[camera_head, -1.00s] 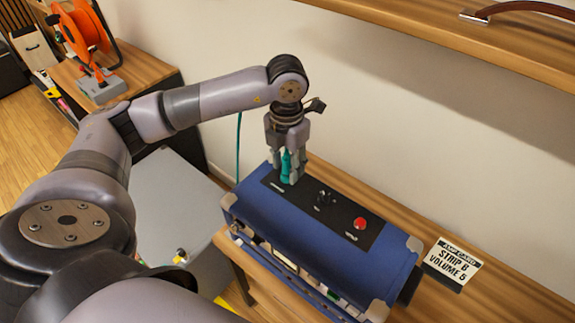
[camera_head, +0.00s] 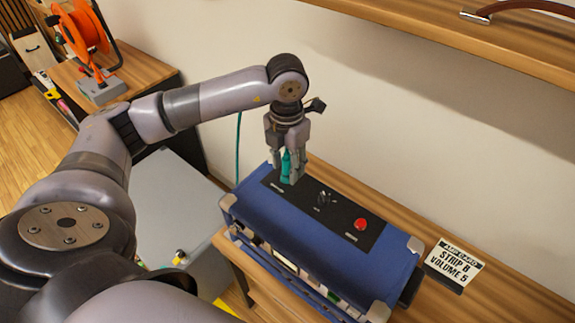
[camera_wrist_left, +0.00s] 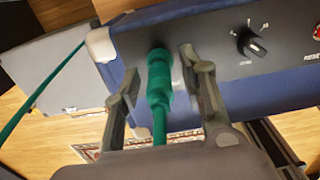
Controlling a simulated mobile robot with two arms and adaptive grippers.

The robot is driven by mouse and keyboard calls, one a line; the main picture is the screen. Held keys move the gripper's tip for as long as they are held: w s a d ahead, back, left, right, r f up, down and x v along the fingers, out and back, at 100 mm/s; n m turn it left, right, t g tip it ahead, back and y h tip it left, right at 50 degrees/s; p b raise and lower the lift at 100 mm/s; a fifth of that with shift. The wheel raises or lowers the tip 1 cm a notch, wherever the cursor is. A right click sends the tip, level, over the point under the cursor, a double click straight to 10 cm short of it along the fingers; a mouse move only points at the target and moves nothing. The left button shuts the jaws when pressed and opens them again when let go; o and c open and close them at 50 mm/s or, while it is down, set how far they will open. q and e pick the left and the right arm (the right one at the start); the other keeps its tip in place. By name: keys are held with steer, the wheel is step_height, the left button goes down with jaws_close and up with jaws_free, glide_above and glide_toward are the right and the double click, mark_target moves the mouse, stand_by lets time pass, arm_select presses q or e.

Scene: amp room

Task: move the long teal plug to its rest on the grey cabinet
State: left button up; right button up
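The teal plug (camera_head: 286,163) stands upright at the left end of the black panel on the blue amp (camera_head: 325,247); its tip is hidden at the panel. My left gripper (camera_head: 288,171) is over it, pointing down. In the left wrist view the teal plug (camera_wrist_left: 159,80) lies between the two fingers of my left gripper (camera_wrist_left: 163,72), with a gap on each side, so the gripper is open around it. The grey cabinet (camera_head: 170,205) is left of the amp, partly behind my arm. It also shows in the left wrist view (camera_wrist_left: 45,75). My right gripper is out of view.
The amp sits on a wooden bench (camera_head: 500,262) against the wall, with a knob (camera_head: 323,198) and a red button (camera_head: 361,224). A label card (camera_head: 455,262) is at right. A teal cable (camera_head: 238,150) hangs left of the amp. A wooden shelf (camera_head: 450,35) overhangs.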

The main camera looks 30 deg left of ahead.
mark_target(287, 154)
arm_select(q)
steer(key=shift+c, duration=0.3)
jaws_close()
stand_by(0.3)
steer(key=shift+r, duration=0.15)
stand_by(0.4)
steer(key=shift+r+p, duration=1.9)
steer(key=shift+r, duration=1)
